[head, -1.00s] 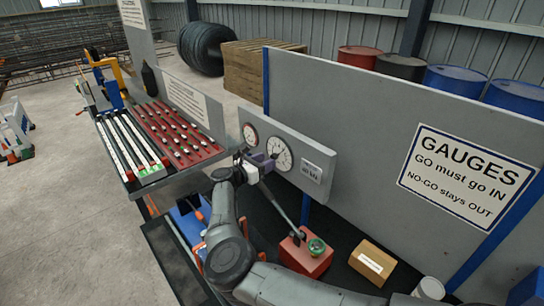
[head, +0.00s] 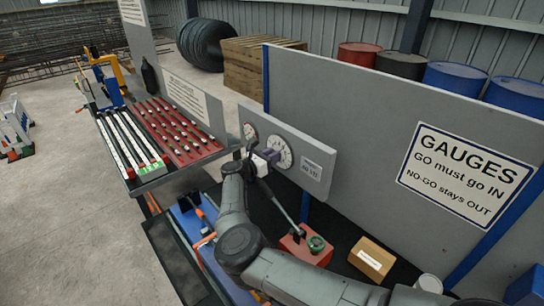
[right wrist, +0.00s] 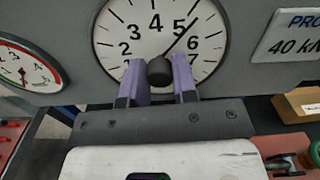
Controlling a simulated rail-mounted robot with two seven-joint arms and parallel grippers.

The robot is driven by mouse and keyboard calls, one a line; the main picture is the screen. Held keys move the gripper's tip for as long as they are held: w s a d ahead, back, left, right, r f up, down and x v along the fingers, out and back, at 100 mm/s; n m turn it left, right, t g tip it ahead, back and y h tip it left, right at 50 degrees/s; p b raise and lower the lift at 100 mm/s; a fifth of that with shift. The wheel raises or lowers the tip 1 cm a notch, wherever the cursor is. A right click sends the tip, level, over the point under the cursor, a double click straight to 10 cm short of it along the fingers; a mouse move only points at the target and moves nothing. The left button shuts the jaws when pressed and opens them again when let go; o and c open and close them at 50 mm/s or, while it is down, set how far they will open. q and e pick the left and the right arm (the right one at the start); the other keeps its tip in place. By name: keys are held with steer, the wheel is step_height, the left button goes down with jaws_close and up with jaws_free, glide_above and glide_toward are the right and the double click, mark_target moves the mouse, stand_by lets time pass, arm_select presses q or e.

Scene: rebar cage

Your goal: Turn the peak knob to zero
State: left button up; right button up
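The large white gauge dial (head: 281,152) is on the grey panel. In the right wrist view, the same dial (right wrist: 125,38) fills the upper middle, and its thin dark needle points between 5 and 6. A dark round knob (right wrist: 159,71) is at the dial's centre. My right gripper (head: 262,158) is at the dial face. In the right wrist view its two purple fingers (right wrist: 160,78) stand on either side of the knob, very near it; I cannot tell whether they touch it. My left gripper is not in view.
A smaller dial (right wrist: 25,72) is to the left and a label plate (right wrist: 293,38) to the right. Below the panel are a red box (head: 304,248) with a lever and green part, and a cardboard box (head: 371,259). A rack of red and white rows (head: 170,135) stands left.

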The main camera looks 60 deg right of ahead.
steer(key=c, duration=0.4)
